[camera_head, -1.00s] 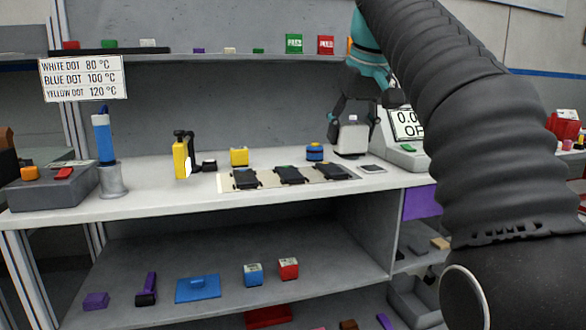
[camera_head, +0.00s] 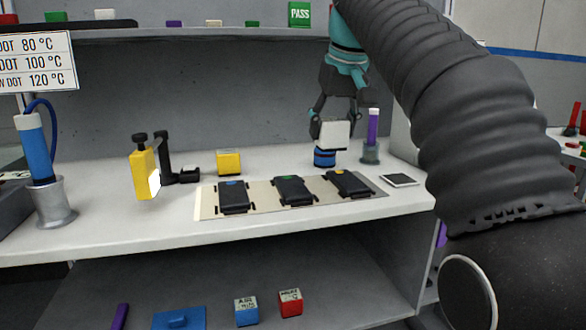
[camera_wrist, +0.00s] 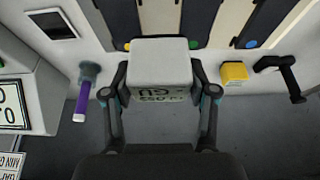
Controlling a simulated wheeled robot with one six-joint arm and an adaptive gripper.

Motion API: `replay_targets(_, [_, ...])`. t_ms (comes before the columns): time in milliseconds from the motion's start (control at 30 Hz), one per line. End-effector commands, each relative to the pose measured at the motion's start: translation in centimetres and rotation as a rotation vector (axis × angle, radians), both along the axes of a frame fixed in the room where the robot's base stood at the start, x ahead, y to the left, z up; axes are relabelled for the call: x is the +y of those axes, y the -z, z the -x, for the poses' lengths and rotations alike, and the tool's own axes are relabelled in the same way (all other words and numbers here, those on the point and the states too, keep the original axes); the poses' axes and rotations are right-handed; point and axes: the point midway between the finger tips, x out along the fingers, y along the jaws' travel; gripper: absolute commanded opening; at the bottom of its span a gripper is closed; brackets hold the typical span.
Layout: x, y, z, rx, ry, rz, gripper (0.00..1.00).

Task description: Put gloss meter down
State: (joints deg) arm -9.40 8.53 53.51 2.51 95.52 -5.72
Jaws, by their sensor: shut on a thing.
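The gloss meter is a pale box (camera_head: 331,135) with a dark printed readout, seen upside down in the wrist view (camera_wrist: 160,62). My gripper (camera_head: 331,122) is shut on it, with one finger on each side (camera_wrist: 160,80).
A pale mat (camera_head: 264,209) with three dark modules lies in front. A grey-black square (camera_head: 399,180) lies right of it. A purple tool stands in a holder (camera_head: 371,150) at right; a yellow box (camera_head: 229,163) and yellow device (camera_head: 145,174) stand left.

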Motion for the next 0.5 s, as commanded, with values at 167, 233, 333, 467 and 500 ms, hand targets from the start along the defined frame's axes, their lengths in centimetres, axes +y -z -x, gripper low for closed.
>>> replay_targets(167, [3.7, 2.4, -0.9, 0.002, -0.005, 0.001, 0.17])
replay_targets(233, [4.9, 3.1, -1.2, 0.001, -0.005, 0.001, 0.17])
replay_targets(333, [6.3, 3.9, -1.6, 0.001, -0.004, 0.001, 0.17])
replay_targets(467, [7.3, 4.5, -1.8, 0.000, -0.003, 0.000, 0.17])
replay_targets(500, [7.4, 4.6, -1.9, 0.000, -0.003, 0.000, 0.17])
